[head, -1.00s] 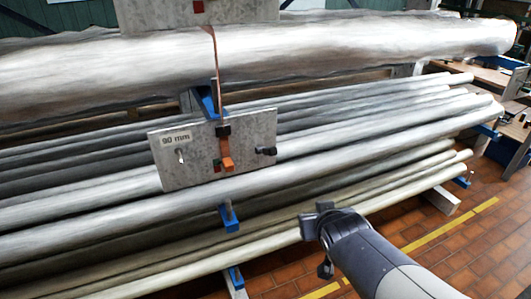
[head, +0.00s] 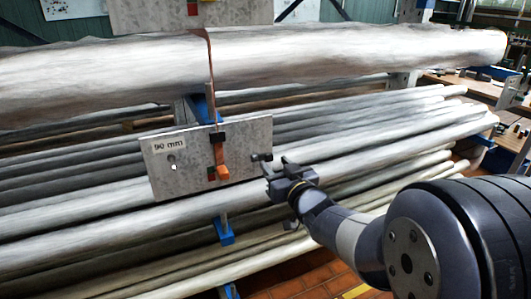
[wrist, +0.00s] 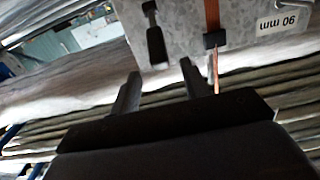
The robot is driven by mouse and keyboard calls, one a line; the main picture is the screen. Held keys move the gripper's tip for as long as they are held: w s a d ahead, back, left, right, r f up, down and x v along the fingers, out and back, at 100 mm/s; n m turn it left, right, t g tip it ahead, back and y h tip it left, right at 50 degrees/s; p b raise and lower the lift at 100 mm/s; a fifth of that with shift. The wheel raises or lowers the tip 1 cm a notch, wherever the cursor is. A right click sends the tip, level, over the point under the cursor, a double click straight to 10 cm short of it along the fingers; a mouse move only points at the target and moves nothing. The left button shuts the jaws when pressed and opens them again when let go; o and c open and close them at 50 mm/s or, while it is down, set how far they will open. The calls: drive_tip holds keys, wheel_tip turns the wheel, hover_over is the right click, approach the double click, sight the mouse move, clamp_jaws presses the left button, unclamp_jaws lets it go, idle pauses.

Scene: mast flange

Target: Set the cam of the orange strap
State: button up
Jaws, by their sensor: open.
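The orange strap (head: 211,75) runs down over the big pale log to a grey plate (head: 190,182) marked "90 mm". On the plate are a black buckle (head: 217,137) and an orange cam lever (head: 222,172) below it. A black fitting (head: 262,157) sits at the plate's right edge. My gripper (head: 275,167) is open just right of that edge, close to the black fitting. In the wrist view, my two fingers (wrist: 160,68) are apart with nothing between them. Beyond them are the black fitting (wrist: 155,42), the orange strap (wrist: 212,14) and the black buckle (wrist: 215,40).
Several pale poles (head: 350,140) lie stacked behind and below the plate. A blue bracket (head: 225,232) stands below it. Another grey plate (head: 150,15) with a red part sits above the log. Tiled floor shows at the bottom.

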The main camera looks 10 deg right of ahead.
sight(270, 158)
drive_tip(key=p+x, duration=0.1)
drive_tip(key=x, duration=0.6)
drive_tip(key=shift+c, duration=0.4)
clamp_jaws()
